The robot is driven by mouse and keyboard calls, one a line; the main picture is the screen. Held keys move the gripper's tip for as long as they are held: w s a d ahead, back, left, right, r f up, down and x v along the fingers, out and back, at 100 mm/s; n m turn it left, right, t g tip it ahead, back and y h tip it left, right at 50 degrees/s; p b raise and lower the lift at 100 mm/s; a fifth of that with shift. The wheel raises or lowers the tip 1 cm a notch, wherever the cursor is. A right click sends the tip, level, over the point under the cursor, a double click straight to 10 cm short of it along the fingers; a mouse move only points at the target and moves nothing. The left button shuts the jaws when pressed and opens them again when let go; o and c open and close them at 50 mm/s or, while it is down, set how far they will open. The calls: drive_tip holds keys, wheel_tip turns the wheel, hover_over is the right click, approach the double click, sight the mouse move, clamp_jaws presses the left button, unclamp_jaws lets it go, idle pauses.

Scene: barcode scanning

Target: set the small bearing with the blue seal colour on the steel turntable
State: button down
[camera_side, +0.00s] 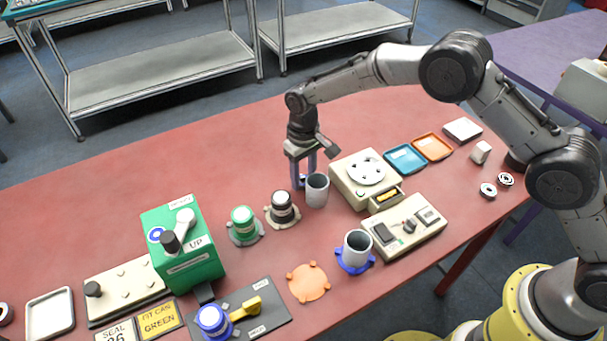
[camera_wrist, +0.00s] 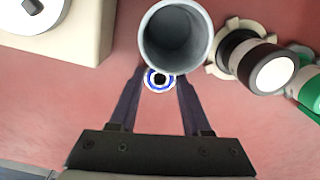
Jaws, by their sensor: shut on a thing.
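A small bearing (camera_wrist: 159,79) with a blue seal ring and dark centre sits between my fingertips in the wrist view. My gripper (camera_side: 301,183) is shut on it, pointing down just behind and left of a grey cup (camera_side: 317,190). The fingertips are low, near the red table; whether the bearing touches the table is unclear. In the side view the bearing is mostly hidden by the fingers.
The grey cup (camera_wrist: 176,38) is close to my fingertips. A dark-and-white capped part (camera_side: 282,208) and a green one (camera_side: 243,224) stand left of it. Blue (camera_side: 405,158) and orange (camera_side: 433,147) trays lie right of the turntable. Loose bearings (camera_side: 488,190) lie far right.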

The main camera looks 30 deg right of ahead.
sight(304, 180)
drive_tip(key=shift+f, duration=0.15)
drive_tip(key=shift+c, duration=1.8)
unclamp_jaws()
wheel_tip(304, 180, up, 12)
drive_tip(key=shift+r, duration=0.25)
